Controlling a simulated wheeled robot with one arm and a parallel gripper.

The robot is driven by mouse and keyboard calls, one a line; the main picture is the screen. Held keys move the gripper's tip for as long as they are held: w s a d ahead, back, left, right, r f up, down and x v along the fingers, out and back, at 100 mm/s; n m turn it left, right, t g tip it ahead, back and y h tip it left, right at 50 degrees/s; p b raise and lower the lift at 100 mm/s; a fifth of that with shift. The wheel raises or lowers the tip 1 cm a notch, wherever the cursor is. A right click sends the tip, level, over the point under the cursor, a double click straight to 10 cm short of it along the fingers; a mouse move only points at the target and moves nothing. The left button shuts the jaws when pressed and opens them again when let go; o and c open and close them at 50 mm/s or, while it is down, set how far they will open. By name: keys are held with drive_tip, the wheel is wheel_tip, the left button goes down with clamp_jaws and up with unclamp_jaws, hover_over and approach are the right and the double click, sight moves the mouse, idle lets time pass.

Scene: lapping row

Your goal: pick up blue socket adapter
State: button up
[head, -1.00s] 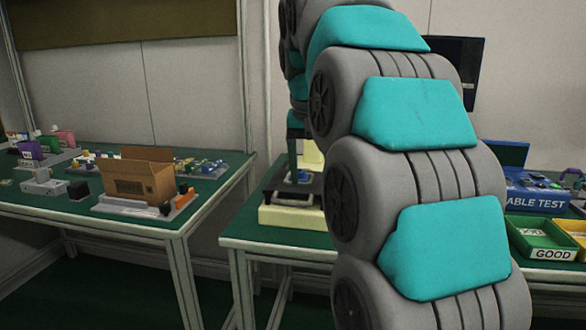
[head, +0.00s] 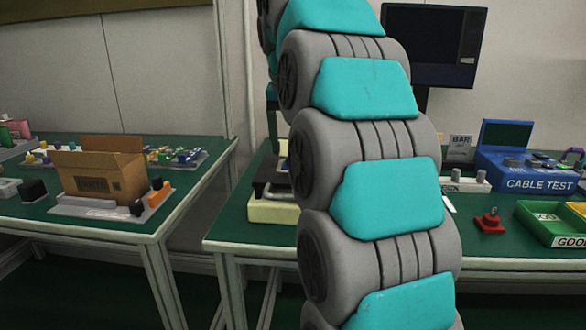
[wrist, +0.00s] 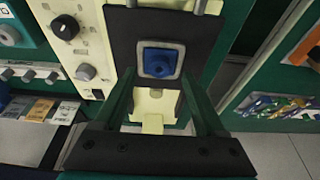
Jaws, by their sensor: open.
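The blue socket adapter (wrist: 160,62) shows in the wrist view, sitting in a pale square seat on the dark plate (wrist: 122,48) of a cream fixture (wrist: 88,53). My gripper (wrist: 159,84) is open, with its two dark green fingers pointing toward the plate. The adapter appears between and just beyond the fingertips, with nothing held. I cannot tell the remaining height gap.
A blue CABLE TEST box (head: 535,184), a red part (head: 490,222) and a green GOOD tray (head: 548,238) stand on the right table. An open cardboard box (head: 100,182) is on the left table. A gap separates the tables. A monitor (head: 430,45) stands behind.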

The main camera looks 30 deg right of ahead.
drive_tip(key=shift+x, duration=1.45)
clamp_jaws()
